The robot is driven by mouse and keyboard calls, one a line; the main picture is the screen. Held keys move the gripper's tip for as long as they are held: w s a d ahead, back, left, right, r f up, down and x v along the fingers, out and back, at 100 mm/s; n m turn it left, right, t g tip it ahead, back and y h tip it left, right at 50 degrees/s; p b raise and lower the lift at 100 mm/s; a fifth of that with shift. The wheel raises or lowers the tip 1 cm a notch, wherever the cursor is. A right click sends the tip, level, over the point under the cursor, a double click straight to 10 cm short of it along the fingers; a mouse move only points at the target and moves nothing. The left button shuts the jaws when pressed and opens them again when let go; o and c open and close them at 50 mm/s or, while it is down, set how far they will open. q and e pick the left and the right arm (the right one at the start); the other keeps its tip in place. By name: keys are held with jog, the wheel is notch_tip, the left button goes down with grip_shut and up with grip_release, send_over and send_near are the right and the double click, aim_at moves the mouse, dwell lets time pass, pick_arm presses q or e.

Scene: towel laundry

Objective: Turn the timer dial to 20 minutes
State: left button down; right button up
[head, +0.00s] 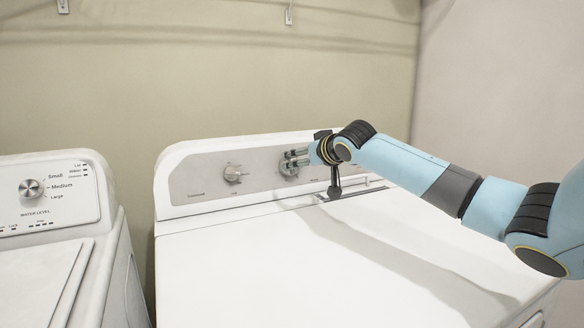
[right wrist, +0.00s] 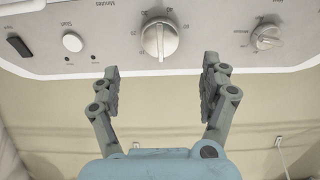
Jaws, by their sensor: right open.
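The timer dial (right wrist: 160,38) is a round silver knob with a raised ridge, on the dryer's grey control panel. The word Minutes shows upside down near it in the right wrist view. The small numbers around it are too blurred to read surely. My right gripper (right wrist: 161,68) is open, its two grey fingers spread either side of the dial's line, with nothing between them. The fingertips appear just short of the dial, apart from it. In the head view my right gripper (head: 296,158) is at the panel and partly covers the dial (head: 287,168). My left gripper is not in view.
A second knob (right wrist: 266,37) sits beside the dial and also shows in the head view (head: 232,173). A round button (right wrist: 72,42) and a dark switch (right wrist: 20,46) are on the other side. A washer (head: 45,245) stands left. The dryer top (head: 270,270) is clear.

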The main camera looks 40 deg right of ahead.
aim_at(293, 172)
jog(key=b+x, duration=0.1)
jog(key=x, duration=0.7)
jog(key=shift+f, duration=0.15)
jog(key=c, duration=1.2)
jog(key=shift+o, duration=0.2)
